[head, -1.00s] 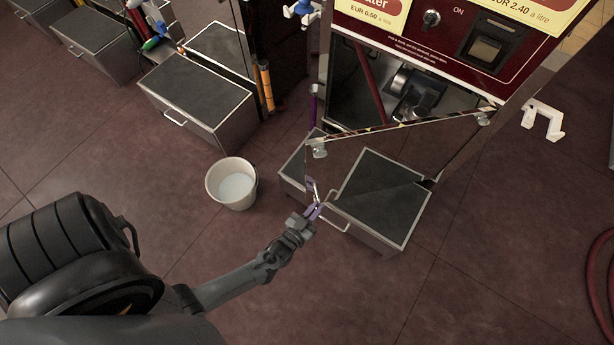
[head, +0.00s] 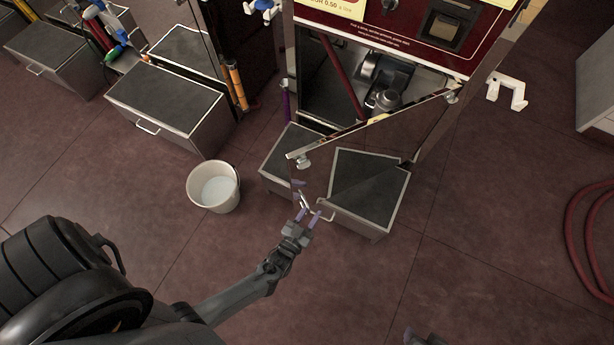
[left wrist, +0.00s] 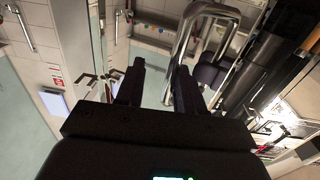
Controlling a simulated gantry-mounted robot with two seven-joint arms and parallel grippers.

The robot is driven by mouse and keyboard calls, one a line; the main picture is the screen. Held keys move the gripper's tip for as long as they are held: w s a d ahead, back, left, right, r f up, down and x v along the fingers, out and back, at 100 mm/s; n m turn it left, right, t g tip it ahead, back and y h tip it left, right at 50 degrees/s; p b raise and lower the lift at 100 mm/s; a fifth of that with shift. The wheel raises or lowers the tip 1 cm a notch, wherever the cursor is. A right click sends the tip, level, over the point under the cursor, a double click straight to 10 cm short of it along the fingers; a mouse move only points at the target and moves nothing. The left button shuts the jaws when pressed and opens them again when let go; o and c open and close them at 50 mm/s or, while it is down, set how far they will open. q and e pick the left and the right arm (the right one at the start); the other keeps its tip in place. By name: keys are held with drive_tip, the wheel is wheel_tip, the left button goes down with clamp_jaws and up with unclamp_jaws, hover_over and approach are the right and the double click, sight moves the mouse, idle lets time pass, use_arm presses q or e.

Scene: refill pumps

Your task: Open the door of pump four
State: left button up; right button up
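The mirror-like door (head: 310,174) of the middle pump stands ajar. Its hinge side is at the right and its free edge swings out at the left. The floor and a box show in its shiny face. A chrome loop handle (left wrist: 222,14) shows in the left wrist view, just beyond the fingers. Only a bit of what seems my right gripper (head: 420,338) shows at the bottom edge. The pump's number is not visible.
A white bucket (head: 213,187) stands on the floor left of the door. A grey-topped box (head: 165,95) stands at the left pump. Inside the open pump are a silver machine part (head: 385,98) and a red hose. A red hose (head: 572,215) lies at the right. The front floor is clear.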

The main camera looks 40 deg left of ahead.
use_arm(q)
drive_tip(key=shift+s+a, duration=0.1)
drive_tip(key=shift+s, duration=0.05)
drive_tip(key=shift+s+a+r, duration=0.1)
drive_tip(key=shift+s, duration=0.2)
drive_tip(key=s+d+p, duration=0.2)
drive_tip(key=s, duration=0.8)
drive_tip(key=shift+p, duration=0.35)
drive_tip(key=shift+c, duration=0.2)
